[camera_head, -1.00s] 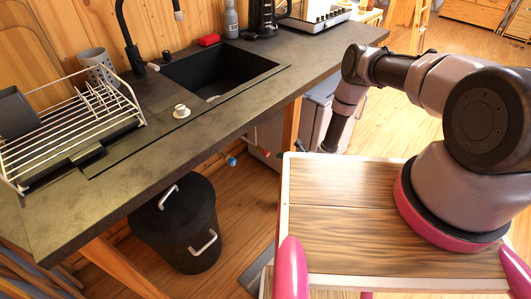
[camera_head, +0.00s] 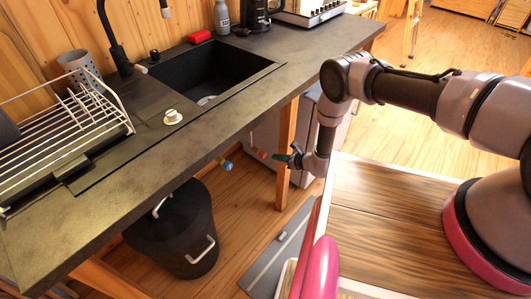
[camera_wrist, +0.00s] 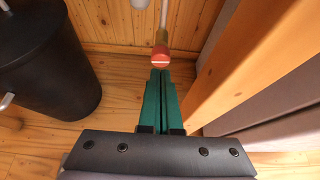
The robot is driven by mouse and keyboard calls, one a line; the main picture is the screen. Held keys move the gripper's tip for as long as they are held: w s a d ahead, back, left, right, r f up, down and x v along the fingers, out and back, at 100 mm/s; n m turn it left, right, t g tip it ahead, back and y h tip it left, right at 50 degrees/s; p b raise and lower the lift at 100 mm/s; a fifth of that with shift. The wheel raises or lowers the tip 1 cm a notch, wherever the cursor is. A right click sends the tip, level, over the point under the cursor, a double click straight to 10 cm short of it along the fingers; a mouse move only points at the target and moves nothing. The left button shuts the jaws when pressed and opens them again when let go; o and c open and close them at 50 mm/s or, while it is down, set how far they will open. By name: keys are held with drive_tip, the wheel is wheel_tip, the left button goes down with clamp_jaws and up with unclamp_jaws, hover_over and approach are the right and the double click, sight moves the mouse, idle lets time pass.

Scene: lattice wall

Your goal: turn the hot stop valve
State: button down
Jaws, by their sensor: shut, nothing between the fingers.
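The hot stop valve has a red round knob with a pale bar across it and a brass body, and shows in the wrist view (camera_wrist: 161,59) on a light pipe. In the head view its red part (camera_head: 261,154) is small, under the counter edge. A blue-handled valve (camera_head: 226,164) sits left of it. My gripper (camera_wrist: 160,74) has green fingers closed together, with tips just below the red knob; I cannot tell if they touch it. In the head view my gripper (camera_head: 281,157) points left at the red valve from the right, with nothing held.
A black bin (camera_head: 176,235) stands on the floor left of the valves. A wooden counter leg (camera_wrist: 228,75) rises close to the right of the fingers. The dark counter (camera_head: 128,185) with sink (camera_head: 205,80) overhangs the valves. Open floor (camera_head: 232,210) lies below.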

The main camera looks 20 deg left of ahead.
drive_tip(key=shift+w+a, duration=0.35)
drive_tip(key=shift+a, duration=0.5)
drive_tip(key=shift+w+a, duration=0.35)
drive_tip(key=shift+a, duration=0.55)
drive_tip(key=shift+w+a, duration=0.35)
drive_tip(key=shift+a, duration=0.5)
drive_tip(key=shift+f, duration=0.35)
drive_tip(key=shift+w, duration=0.1)
drive_tip(key=s+d, duration=0.2)
drive_tip(key=d, duration=0.3)
drive_tip(key=shift+d+r, duration=0.3)
drive_tip(key=shift+r, duration=0.1)
drive_tip(key=shift+s, duration=0.15)
